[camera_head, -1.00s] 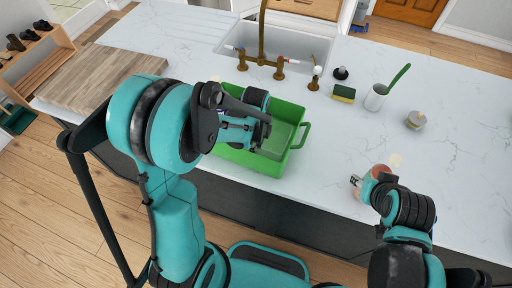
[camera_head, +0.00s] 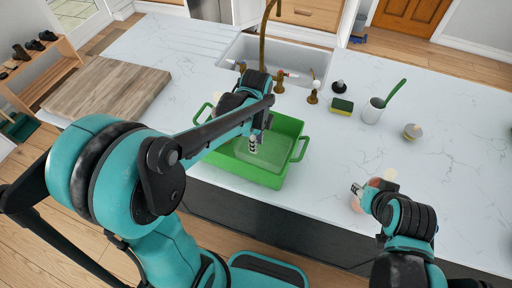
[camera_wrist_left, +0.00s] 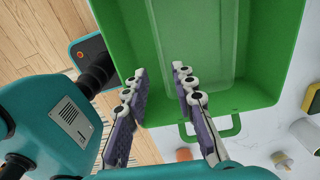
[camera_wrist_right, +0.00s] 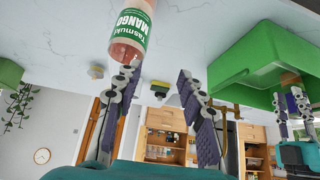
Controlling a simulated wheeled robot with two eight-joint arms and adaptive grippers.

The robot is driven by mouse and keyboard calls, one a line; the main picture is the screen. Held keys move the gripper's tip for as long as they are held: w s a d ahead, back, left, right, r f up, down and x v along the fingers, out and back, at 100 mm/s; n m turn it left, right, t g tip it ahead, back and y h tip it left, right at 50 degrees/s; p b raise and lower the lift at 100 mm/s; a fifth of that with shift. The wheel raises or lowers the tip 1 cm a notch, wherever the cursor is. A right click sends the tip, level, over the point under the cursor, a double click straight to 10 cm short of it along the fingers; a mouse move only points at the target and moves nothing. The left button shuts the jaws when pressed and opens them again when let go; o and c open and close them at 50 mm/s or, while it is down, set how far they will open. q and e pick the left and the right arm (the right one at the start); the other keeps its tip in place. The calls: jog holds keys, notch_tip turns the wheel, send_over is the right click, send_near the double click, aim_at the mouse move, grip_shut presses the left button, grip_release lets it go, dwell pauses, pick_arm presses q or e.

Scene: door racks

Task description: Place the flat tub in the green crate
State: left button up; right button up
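The flat tub (camera_head: 272,150) is pale and translucent and lies flat inside the green crate (camera_head: 257,178). In the left wrist view the tub (camera_wrist_left: 195,40) rests on the floor of the crate (camera_wrist_left: 268,45). My left gripper (camera_head: 253,146) points down over the crate. Its fingers (camera_wrist_left: 160,80) are apart with nothing between them. My right gripper (camera_wrist_right: 157,85) is open beside a bottle with a green mango label (camera_wrist_right: 132,35); its fingers do not hold it. The crate (camera_wrist_right: 265,55) also shows in the right wrist view.
The sink (camera_head: 290,55) with brass taps lies behind the crate. A sponge (camera_head: 342,106), a white cup with a green brush (camera_head: 373,110) and a small jar (camera_head: 412,131) stand to the right. A wooden board (camera_head: 105,88) lies left. The counter's right part is mostly clear.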

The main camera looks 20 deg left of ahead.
pick_arm(q)
jog(key=s+a+r+n+t, duration=0.1)
jog(key=s+r+n+t, duration=0.2)
jog(key=n, duration=0.6)
jog(key=s+a+r+n+t, duration=0.1)
jog(key=s+r+n+t, duration=0.3)
jog(key=s+n, duration=0.3)
jog(key=n, duration=0.3)
jog(key=shift+s, duration=0.25)
jog(key=shift+r, duration=0.1)
notch_tip(320, 180, down, 12)
jog(key=b, duration=1.1)
jog(key=shift+r+b, duration=0.15)
jog(key=shift+b, duration=0.2)
